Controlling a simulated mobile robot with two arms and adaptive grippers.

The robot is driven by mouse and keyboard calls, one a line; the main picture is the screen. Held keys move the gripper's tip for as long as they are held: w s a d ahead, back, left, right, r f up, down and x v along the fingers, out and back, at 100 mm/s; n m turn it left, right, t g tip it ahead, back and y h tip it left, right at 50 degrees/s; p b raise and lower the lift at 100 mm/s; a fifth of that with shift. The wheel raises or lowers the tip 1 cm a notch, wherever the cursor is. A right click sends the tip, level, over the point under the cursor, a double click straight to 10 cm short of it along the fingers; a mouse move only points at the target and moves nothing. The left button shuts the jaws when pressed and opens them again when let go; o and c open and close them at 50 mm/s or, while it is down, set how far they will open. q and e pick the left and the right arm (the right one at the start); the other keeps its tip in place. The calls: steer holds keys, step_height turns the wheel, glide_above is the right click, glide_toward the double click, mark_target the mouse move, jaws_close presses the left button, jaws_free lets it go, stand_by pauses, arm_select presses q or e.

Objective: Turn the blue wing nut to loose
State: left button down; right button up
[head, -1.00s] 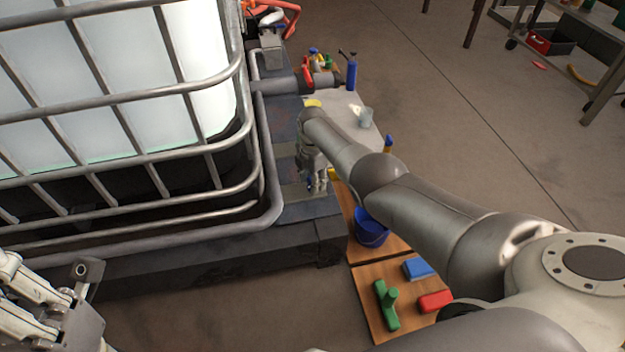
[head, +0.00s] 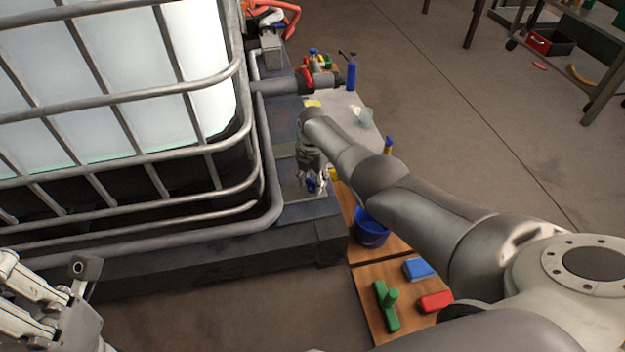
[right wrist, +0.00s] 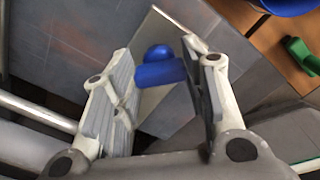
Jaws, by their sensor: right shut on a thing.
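The blue wing nut (right wrist: 160,72) is between the two fingers of my right gripper (right wrist: 158,62) in the right wrist view, with a rounded blue knob and a wing reaching across to both pads. My right gripper is shut on it. In the head view, my right gripper (head: 313,186) points down at the grey base beside the caged tank, and a bit of the blue wing nut (head: 311,184) shows at its fingers. My left gripper (head: 45,312) is at the lower left of the head view, away from the nut; its fingertips are not clear.
The white tank's metal cage (head: 262,185) stands just left of my right gripper. A blue bucket (head: 371,229) stands to the right on a wooden board. A green item (head: 386,308), a blue block (head: 418,268) and a red block (head: 435,301) lie nearer. Open floor is further right.

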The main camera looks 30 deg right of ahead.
mark_target(312, 180)
steer(key=o, duration=1)
steer(key=shift+r, duration=0.15)
step_height(312, 180, up, 12)
stand_by(0.6)
